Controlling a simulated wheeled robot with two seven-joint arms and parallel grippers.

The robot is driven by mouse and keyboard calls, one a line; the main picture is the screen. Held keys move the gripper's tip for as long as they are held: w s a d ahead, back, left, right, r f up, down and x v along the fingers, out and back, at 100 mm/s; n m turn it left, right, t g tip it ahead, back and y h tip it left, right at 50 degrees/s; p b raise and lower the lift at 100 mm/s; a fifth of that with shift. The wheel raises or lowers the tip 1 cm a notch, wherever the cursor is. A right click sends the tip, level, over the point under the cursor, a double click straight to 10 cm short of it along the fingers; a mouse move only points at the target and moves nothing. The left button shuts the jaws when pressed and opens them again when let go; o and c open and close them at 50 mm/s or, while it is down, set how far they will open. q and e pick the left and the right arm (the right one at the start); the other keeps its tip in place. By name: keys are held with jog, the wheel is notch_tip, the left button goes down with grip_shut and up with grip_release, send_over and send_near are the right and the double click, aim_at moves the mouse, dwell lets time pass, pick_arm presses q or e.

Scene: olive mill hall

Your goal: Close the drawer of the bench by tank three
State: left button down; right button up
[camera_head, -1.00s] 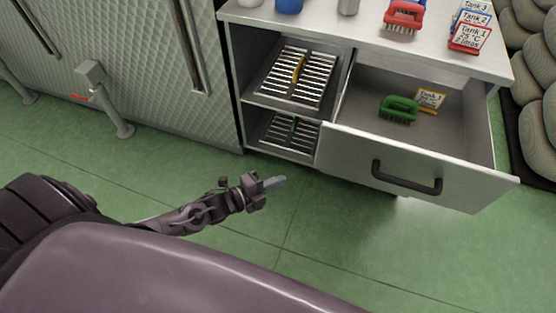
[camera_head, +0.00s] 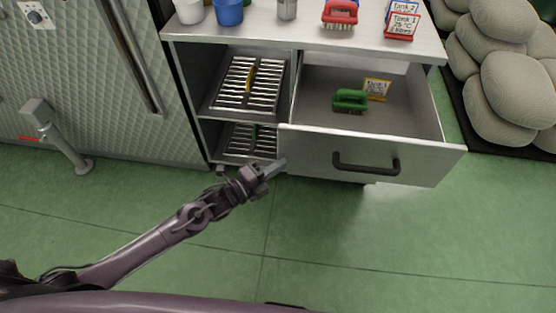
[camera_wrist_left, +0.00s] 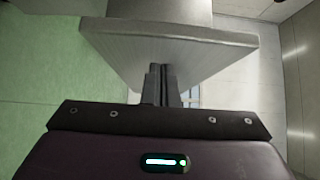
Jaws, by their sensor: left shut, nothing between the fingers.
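The bench (camera_head: 300,30) has a drawer (camera_head: 310,150) pulled out toward me, with a dark bar handle (camera_head: 366,164) on its front. Inside lie a green brush (camera_head: 350,99) and a yellow-edged Tank 1 card (camera_head: 377,88). My left gripper (camera_head: 277,168) is shut and empty, close to the left end of the drawer front; I cannot tell whether it touches. In the left wrist view my shut fingers (camera_wrist_left: 160,85) point at a pale panel (camera_wrist_left: 165,45), probably the drawer front. My right gripper is not in view.
On the bench top stand a white cup, a blue cup (camera_head: 229,12), a metal cylinder, a red brush (camera_head: 340,14) and tank cards (camera_head: 403,22). Slatted racks (camera_head: 250,84) fill the left shelves. Stacked round sacks (camera_head: 515,85) stand right. Green floor is free in front.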

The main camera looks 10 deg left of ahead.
pick_arm(q)
jog(key=shift+w, duration=0.75)
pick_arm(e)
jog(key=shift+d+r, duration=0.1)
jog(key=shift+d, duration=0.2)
pick_arm(q)
jog(key=shift+w, duration=0.1)
